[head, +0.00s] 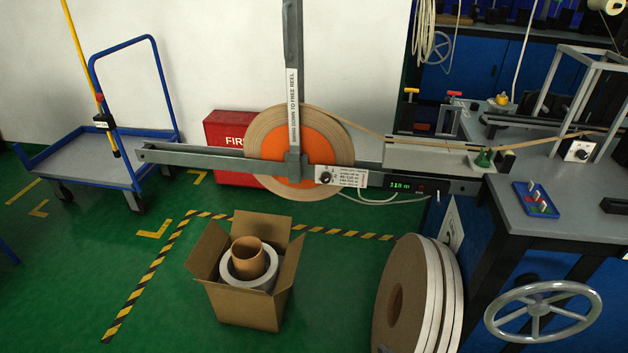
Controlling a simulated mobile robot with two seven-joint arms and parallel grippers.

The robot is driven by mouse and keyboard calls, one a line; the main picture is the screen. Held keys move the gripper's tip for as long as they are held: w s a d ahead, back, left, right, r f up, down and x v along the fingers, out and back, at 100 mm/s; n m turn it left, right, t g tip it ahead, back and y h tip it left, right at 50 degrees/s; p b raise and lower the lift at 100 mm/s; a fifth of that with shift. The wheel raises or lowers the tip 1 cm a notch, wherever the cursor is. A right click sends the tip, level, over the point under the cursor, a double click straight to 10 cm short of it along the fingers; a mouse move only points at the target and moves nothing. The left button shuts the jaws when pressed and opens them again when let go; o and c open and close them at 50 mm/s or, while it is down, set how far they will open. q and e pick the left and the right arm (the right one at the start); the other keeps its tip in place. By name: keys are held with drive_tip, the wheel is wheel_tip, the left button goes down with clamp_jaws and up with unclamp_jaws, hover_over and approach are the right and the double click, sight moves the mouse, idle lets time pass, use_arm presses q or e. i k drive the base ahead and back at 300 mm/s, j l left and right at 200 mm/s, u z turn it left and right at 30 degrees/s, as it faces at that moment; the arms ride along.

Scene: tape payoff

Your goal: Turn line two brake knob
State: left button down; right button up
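A black knob (325,177) sits on a white printed plate (349,178) on the grey horizontal bar, just right of the tape reel's centre. The tape reel (265,132) has a tan rim and an orange hub (305,150), and a grey upright arm (293,60) with a "down to free reel" label crosses it. A second black knob (582,154) sits on a white plate on the bench at the right. The print is too small to tell which knob belongs to line two. Neither of my grippers shows in the head view.
A cardboard box (230,303) with rolls stands on the floor below the reel. Large spare reels (395,295) and a handwheel (543,312) are at lower right. A blue cart (95,168) stands left, a red box (222,135) behind. Green floor between cart and box is clear.

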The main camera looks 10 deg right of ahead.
sight(324, 179)
drive_tip(key=i+j+z, duration=0.1)
drive_tip(key=i+j, duration=0.3)
drive_tip(key=j, duration=0.25)
drive_tip(key=i+j+z, duration=0.15)
drive_tip(key=i+j, duration=0.3)
drive_tip(key=j, duration=0.2)
drive_tip(key=z, duration=0.05)
